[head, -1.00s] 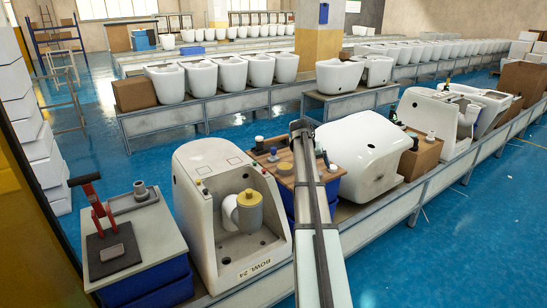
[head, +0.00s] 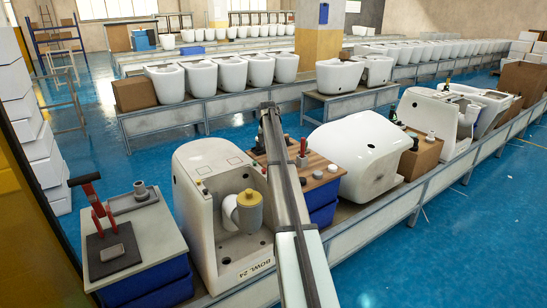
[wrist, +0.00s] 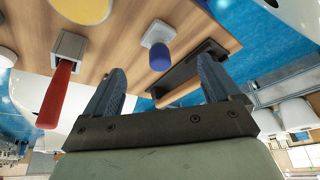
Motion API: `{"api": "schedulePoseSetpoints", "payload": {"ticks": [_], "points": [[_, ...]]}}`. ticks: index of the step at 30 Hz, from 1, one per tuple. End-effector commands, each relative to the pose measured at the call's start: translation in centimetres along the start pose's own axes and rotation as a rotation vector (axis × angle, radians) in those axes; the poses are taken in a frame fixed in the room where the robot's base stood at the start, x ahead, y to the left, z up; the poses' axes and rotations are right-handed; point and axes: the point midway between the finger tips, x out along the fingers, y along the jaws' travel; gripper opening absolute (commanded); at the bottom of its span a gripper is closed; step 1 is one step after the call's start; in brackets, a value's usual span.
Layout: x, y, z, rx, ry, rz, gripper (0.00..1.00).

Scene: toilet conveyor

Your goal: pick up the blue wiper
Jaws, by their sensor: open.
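The blue wiper, a stubby blue handle on a pale square base, stands on a wooden board; its blue handle (wrist: 160,57) shows in the wrist view. In the head view my arm hides it. My gripper (wrist: 161,66) is open and empty. Its two dark blue fingers appear on either side of the blue handle, which lies beyond their tips. How far apart they are is hard to tell. In the head view the fingers are hidden behind my arm.
A red-handled tool (wrist: 62,88) stands left of the wiper in the wrist view. A dark flat item (wrist: 190,68) lies to its right. The wooden board (head: 320,162) tops a blue bin (head: 322,214) between two white toilet bodies, BOWL 24 (head: 210,165) and another (head: 362,150).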

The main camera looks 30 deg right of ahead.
Motion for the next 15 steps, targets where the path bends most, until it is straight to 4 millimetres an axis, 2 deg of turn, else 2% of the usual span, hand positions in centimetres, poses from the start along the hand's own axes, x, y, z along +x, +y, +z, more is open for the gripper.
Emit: {"api": "schedulePoseSetpoints", "payload": {"ticks": [1,6,15], "points": [[1.1,0.0,0.0,0.000,-0.002,0.001,0.90],[3.4,0.0,-0.1,-0.001,-0.001,0.001,0.90],[5.0,0.2,-0.3,-0.001,-0.001,0.001,0.90]]}}
